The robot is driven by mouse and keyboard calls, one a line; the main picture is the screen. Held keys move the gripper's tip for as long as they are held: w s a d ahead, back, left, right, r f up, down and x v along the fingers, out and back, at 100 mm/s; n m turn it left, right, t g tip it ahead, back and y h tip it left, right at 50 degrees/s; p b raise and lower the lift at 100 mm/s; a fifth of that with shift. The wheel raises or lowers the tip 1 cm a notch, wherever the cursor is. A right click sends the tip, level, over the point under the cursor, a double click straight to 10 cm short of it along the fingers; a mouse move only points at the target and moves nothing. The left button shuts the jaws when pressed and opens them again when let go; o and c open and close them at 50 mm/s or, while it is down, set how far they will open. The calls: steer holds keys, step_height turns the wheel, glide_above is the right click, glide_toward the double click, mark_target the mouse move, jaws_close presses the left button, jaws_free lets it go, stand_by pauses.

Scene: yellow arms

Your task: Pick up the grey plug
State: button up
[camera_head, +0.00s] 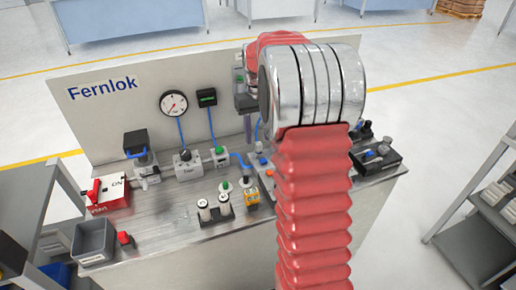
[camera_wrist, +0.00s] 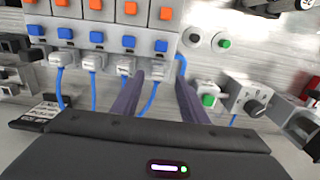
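The manifold block in the wrist view has a row of blue buttons (camera_wrist: 130,43) and orange buttons above it. Several pale grey plugs with blue tubes (camera_wrist: 93,61) sit along its lower edge; I cannot tell which one the task means. My gripper (camera_wrist: 160,78) is open, its two dark fingers apart. A blue tube shows between the fingers. The left fingertip is beside one grey plug (camera_wrist: 126,66) and partly overlaps the manifold. Nothing is visibly held. In the head view my gripper (camera_head: 247,125) hangs over the bench, mostly hidden by my red arm.
A grey bin (camera_head: 93,242) is at the front left. The Fernlok backboard (camera_head: 130,105) stands behind. Shelves flank both sides.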

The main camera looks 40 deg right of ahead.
mark_target(258, 143)
steer(key=f, duration=0.5)
steer(key=shift+d, duration=0.2)
stand_by(0.3)
jaws_close()
